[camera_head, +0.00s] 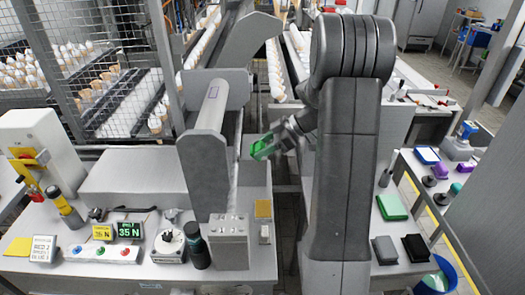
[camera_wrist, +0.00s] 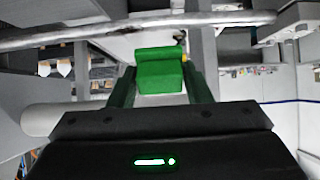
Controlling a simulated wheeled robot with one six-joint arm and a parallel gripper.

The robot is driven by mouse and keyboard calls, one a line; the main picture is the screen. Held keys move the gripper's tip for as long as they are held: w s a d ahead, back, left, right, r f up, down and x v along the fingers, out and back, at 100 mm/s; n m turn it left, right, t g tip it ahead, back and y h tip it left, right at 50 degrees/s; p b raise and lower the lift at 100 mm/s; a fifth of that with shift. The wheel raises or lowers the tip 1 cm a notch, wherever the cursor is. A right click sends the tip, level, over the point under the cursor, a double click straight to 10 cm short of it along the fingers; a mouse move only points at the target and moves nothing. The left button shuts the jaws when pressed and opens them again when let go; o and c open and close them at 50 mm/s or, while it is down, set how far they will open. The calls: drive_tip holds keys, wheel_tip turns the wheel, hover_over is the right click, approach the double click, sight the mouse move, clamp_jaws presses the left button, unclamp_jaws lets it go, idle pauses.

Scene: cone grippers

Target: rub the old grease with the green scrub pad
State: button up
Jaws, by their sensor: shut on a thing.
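My gripper (camera_head: 272,143) is shut on a green scrub pad (camera_head: 262,147), in the middle of the head view, beside the long grey roller or beam. In the wrist view the green pad (camera_wrist: 160,74) sits between the two fingers, with its broad face showing. The pad is held up in the air, above the gap to the right of the grey beam; I cannot tell whether it touches anything.
A grey beam (camera_head: 212,108) stands close left of my gripper. The front bench holds a force display (camera_head: 129,230), a dark cylinder (camera_head: 196,246) and a metal block (camera_head: 228,240). At right lie another green pad (camera_head: 391,207), a grey block (camera_head: 384,249) and a black block (camera_head: 416,247).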

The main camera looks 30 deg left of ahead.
sight(237, 150)
drive_tip(key=shift+a+f, duration=0.1)
drive_tip(key=shift+f, duration=0.55)
drive_tip(key=shift+d+f+x, duration=0.1)
drive_tip(key=shift+f+x, duration=0.05)
drive_tip(key=shift+x, duration=1.3)
drive_tip(key=shift+d+f+x, duration=0.1)
drive_tip(key=shift+f+x, duration=0.05)
drive_tip(key=shift+x, duration=1.25)
drive_tip(key=shift+s+a+f+b, duration=0.25)
drive_tip(key=shift+a+f+b, duration=0.4)
drive_tip(key=shift+b, duration=0.45)
drive_tip(key=shift+f, duration=0.1)
